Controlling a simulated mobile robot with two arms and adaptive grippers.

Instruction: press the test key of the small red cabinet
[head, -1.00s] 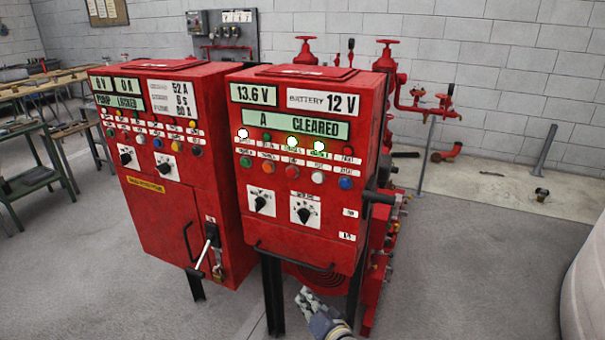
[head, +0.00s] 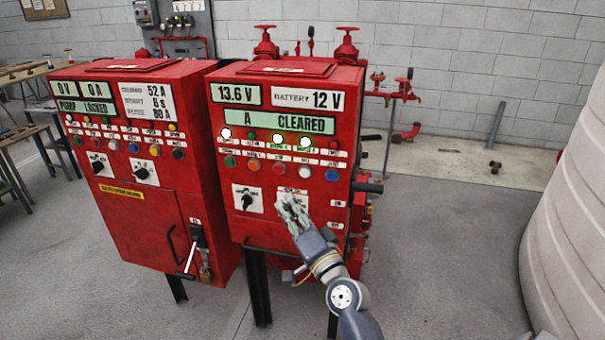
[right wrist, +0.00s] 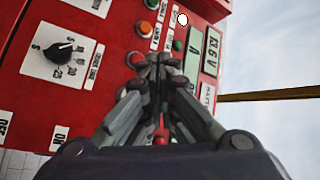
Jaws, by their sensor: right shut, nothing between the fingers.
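The small red cabinet (head: 285,221) stands on dark legs, centre right in the head view. Its display reads "A CLEARED" (head: 285,122). Below are a lamp row with several lit lamps and a key row: green (head: 230,162), orange (head: 254,166), red (head: 279,169), white (head: 305,172) and blue (head: 332,175). The key labels are too small to read. My right gripper (head: 284,204) is shut and empty, before the lower panel, hiding much of the right knob. In the right wrist view its fingertips (right wrist: 159,62) overlap the panel beside the red key (right wrist: 135,59); contact cannot be told. My left gripper is out of view.
A larger red cabinet (head: 140,225) with a lever handle stands close at the left. A dark bar handle (head: 270,250) juts from the small cabinet's lower front. Red valves and pipes (head: 390,95) are behind. A pale ribbed tank (head: 575,210) is at the right, with open floor between.

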